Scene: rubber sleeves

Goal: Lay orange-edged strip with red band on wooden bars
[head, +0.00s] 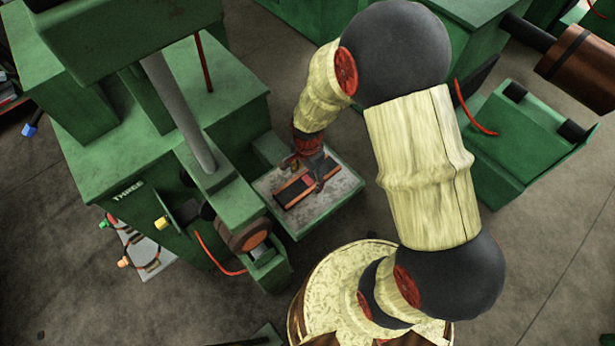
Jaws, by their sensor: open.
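My gripper (315,174) points down over a grey-topped green shelf (345,192) beside the green machine. It is open. Below and left of its fingers, a dark strip with orange-brown edges and a reddish patch (293,189) lies on the shelf. The fingers overlap its right end in this view, and I cannot tell whether they touch it. Small brown bars (152,262) show on a pale plate at the lower left, partly hidden by the machine; I cannot tell whether they are the wooden bars.
The green machine marked THREE (95,150) stands left of the shelf, with a grey post and a roller (243,235). A green unit (520,150) stands at the right. Red cables curve near both. Bare grey floor lies between the shelf and the right unit.

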